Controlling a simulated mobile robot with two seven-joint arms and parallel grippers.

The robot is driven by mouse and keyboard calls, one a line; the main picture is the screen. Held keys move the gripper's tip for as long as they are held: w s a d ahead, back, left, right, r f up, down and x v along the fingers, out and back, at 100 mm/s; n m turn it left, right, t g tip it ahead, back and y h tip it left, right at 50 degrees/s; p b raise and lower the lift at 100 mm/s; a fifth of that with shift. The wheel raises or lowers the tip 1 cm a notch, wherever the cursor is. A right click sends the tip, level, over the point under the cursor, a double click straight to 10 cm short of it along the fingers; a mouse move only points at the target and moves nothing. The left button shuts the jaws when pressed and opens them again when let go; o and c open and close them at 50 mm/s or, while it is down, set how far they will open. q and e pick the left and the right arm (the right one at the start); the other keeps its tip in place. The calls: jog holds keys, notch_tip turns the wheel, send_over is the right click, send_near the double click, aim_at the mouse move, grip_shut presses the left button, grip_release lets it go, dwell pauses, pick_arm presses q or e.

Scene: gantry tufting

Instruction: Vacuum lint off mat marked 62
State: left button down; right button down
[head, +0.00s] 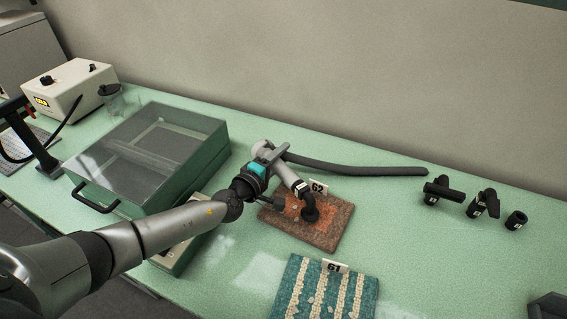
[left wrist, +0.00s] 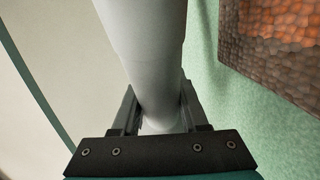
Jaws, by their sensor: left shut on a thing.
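The mat marked 62 (head: 338,232), orange and brown, lies on the green bench with its number tag (head: 318,188) at the back edge. My left gripper (head: 272,168) is shut on the pale grey vacuum wand (head: 287,174), whose tube also shows between the fingers in the left wrist view (left wrist: 148,60). A black angled nozzle (head: 310,209) on the wand's lower end is over the mat; I cannot tell whether it touches. Pale lint specks show near the nozzle. The mat also shows in the left wrist view (left wrist: 280,45). My right gripper is out of view.
A dark hose (head: 360,165) runs right along the bench. Several black nozzle fittings (head: 443,191) stand at the right. Mat 61 (head: 325,293), teal with cream stripes, lies in front. A clear-lidded green case (head: 214,150) stands left. A dark object (head: 547,306) is cut off at lower right.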

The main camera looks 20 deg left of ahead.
aim_at(255, 151)
pick_arm(q)
jog(key=shift+w+a, duration=0.25)
jog(key=shift+w, duration=0.1)
jog(key=shift+s+a+b, duration=0.4)
jog(key=shift+s+a, duration=0.4)
jog(key=shift+a, duration=0.05)
jog(key=shift+s+a, duration=0.2)
jog(key=shift+a, duration=0.2)
jog(key=shift+w+a+b, duration=0.35)
jog(key=shift+w+b, duration=0.2)
jog(key=shift+w, duration=0.15)
jog(key=shift+w+a+b, duration=0.3)
jog(key=shift+w+b, duration=0.25)
jog(key=shift+w, duration=0.1)
jog(key=shift+a, duration=0.2)
jog(key=shift+s+a+b, duration=0.5)
jog(key=shift+s+a, duration=0.45)
jog(key=shift+a, duration=0.2)
notch_tip(255, 151, up, 6)
jog(key=p, duration=0.6)
jog(key=shift+r, duration=0.1)
jog(key=shift+d, duration=0.1)
